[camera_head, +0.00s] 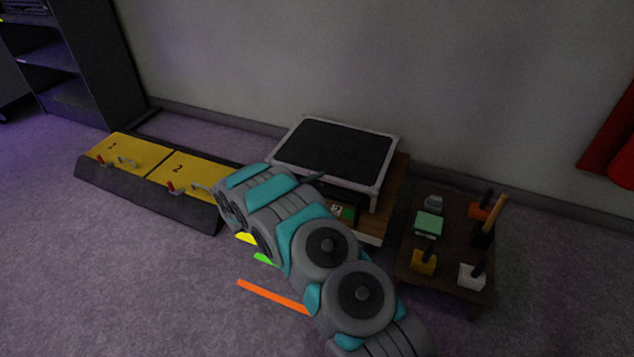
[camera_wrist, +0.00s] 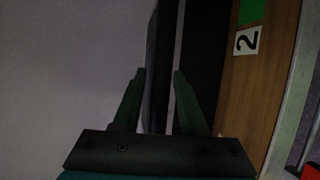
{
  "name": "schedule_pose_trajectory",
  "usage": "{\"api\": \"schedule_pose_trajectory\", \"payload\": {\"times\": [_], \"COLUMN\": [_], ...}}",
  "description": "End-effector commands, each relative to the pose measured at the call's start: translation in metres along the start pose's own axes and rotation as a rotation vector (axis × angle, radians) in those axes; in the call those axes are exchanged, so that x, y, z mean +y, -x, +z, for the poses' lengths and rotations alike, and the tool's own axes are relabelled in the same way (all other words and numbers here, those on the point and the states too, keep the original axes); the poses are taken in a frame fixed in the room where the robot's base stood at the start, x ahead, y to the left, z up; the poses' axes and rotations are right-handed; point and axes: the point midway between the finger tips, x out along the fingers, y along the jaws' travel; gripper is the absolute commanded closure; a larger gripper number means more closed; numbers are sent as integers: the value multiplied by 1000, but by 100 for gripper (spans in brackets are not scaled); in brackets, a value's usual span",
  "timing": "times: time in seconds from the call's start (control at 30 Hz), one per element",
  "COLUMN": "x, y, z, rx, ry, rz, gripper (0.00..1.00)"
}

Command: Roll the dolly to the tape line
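A low wooden platform (camera_head: 397,192), which looks like the dolly, stands by the wall; its wheels are not visible. A white-framed black panel (camera_head: 335,149) stands on it, above a green item with a "2" label (camera_head: 338,211). In the wrist view the wood (camera_wrist: 262,85) and "2" label (camera_wrist: 246,40) lie right of my gripper (camera_wrist: 158,71). Its fingers are apart, with a dark edge (camera_wrist: 162,45) showing between or behind them; contact is unclear. In the head view a dark fingertip (camera_head: 314,177) overlaps the panel's near edge. An orange tape strip (camera_head: 272,297) lies on the floor in front.
Shorter green (camera_head: 264,259) and yellow (camera_head: 245,238) strips lie partly behind my arm. A ramp-edged unit with yellow lids (camera_head: 130,150) is at left. A small dark table (camera_head: 450,243) with tools stands close at right. Open carpet (camera_head: 150,290) fills the lower left.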

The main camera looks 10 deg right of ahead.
Motion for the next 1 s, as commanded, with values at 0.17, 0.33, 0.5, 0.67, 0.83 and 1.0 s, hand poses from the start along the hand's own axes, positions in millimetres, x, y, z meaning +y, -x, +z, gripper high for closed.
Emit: {"api": "schedule_pose_trajectory", "payload": {"times": [0.17, 0.33, 0.5, 0.67, 0.83, 1.0], "x": [0, 0, 0, 0, 0, -1], "y": [0, 0, 0, 0, 0, 0], "z": [0, 0, 0, 0, 0, 0], "rx": [0, 0, 0, 0, -1, 0], "ry": [0, 0, 0, 0, 0, 0], "rz": [0, 0, 0, -1, -1, -1], "gripper": [80, 99, 100, 100, 100, 100]}}
